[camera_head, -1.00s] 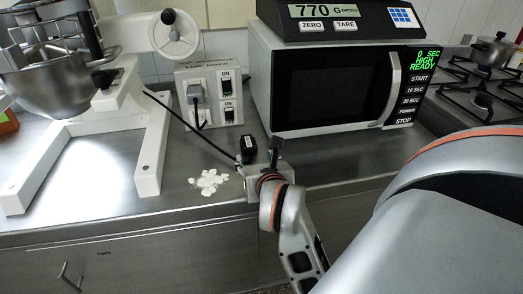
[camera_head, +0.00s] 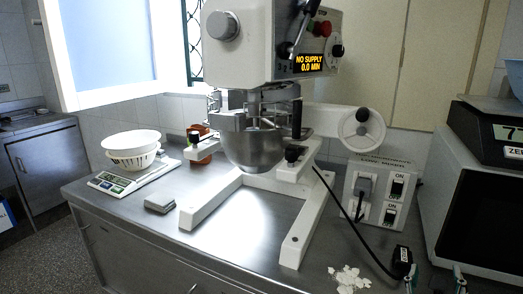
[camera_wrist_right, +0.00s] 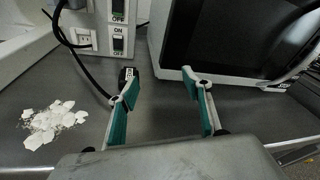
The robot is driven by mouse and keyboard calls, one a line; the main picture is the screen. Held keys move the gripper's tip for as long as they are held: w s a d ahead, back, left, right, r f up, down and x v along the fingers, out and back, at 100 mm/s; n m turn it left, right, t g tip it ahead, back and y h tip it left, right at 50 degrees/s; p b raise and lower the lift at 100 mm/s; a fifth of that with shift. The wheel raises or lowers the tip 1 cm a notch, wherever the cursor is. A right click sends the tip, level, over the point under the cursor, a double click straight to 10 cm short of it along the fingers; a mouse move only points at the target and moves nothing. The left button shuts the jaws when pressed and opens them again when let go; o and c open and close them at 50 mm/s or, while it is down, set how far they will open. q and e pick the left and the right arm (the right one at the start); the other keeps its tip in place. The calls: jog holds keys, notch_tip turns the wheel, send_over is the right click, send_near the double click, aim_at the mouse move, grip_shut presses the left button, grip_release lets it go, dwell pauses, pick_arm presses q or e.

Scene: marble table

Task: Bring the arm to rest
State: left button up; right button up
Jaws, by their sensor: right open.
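My right gripper (camera_head: 434,276) is at the bottom right of the head view, just above the steel counter, with its fingers apart. In the right wrist view it (camera_wrist_right: 160,85) is open with nothing between its green-padded fingers. A black cable end (camera_head: 401,259) is close by its left finger; it also shows in the wrist view (camera_wrist_right: 128,74), partly hidden by that fingertip, and I cannot tell whether they touch. The rest of my right arm is out of the head view. My left gripper does not show.
A white stand mixer (camera_head: 265,45) with a steel bowl (camera_head: 252,150) fills the middle. A socket panel (camera_head: 380,197), a microwave (camera_head: 470,220) and white flakes (camera_head: 347,278) are near my right gripper. A scale (camera_head: 122,184) and a grey block (camera_head: 160,204) are at left.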

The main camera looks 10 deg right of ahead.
jog(key=a+r+n+t+h+p, duration=0.15)
jog(key=a+r+n+t, duration=0.35)
jog(key=n, duration=0.6)
jog(key=a+f+n+t+y+p, duration=0.1)
jog(key=a+f+n+y, duration=0.5)
jog(key=n, duration=0.4)
jog(key=a+f+n+t+y+p, duration=0.1)
jog(key=a+f+n+y, duration=0.3)
jog(key=a+n+y, duration=0.55)
pick_arm(q)
jog(key=shift+n, duration=0.3)
jog(key=r, duration=0.1)
jog(key=d+r+p, duration=0.1)
jog(key=s+r+p, duration=0.1)
jog(key=shift+d+r, duration=0.2)
jog(key=shift+r, duration=0.1)
pick_arm(e)
jog(key=s+f+n+g, duration=0.4)
jog(key=s+f+n, duration=0.3)
jog(key=f, duration=0.4)
jog(key=s+a+f+n+g, duration=0.1)
jog(key=s+f+n+g, duration=0.3)
jog(key=f, duration=0.8)
jog(key=s+n, duration=0.2)
jog(key=s, duration=0.1)
jog(key=shift+a+f+n+g+h, duration=0.15)
jog(key=shift+a+n+g+h, duration=0.05)
jog(key=shift+n+g+h, duration=0.15)
